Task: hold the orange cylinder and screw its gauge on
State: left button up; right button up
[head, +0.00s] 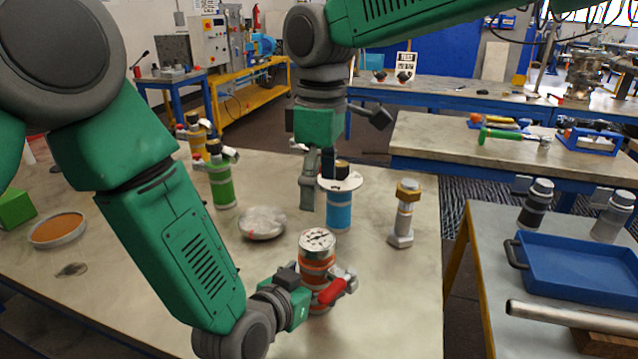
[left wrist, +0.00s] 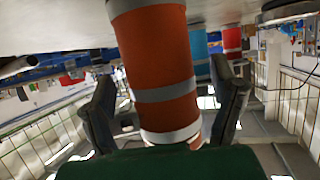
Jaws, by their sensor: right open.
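The orange cylinder (head: 318,262) stands upright on the near table, with grey bands and a bare, speckled flat top. My left gripper (head: 335,283) is low around its side. In the left wrist view the orange cylinder (left wrist: 162,70) lies between the two fingers of my left gripper (left wrist: 165,95), with a gap on each side. My right gripper (head: 314,190) points down, open, beside the blue cylinder (head: 340,212). A silver fitting with a gold hex top (head: 405,212) stands to the right; I cannot tell whether it is the gauge.
A silver disc (head: 262,222) lies left of the orange cylinder. A green cylinder (head: 221,187) stands farther back, and an orange-filled dish (head: 58,229) lies at left. A side table at right holds a blue tray (head: 580,268) and a metal pipe (head: 570,318). The front right tabletop is clear.

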pick_arm(q)
jog(key=v, duration=1.2)
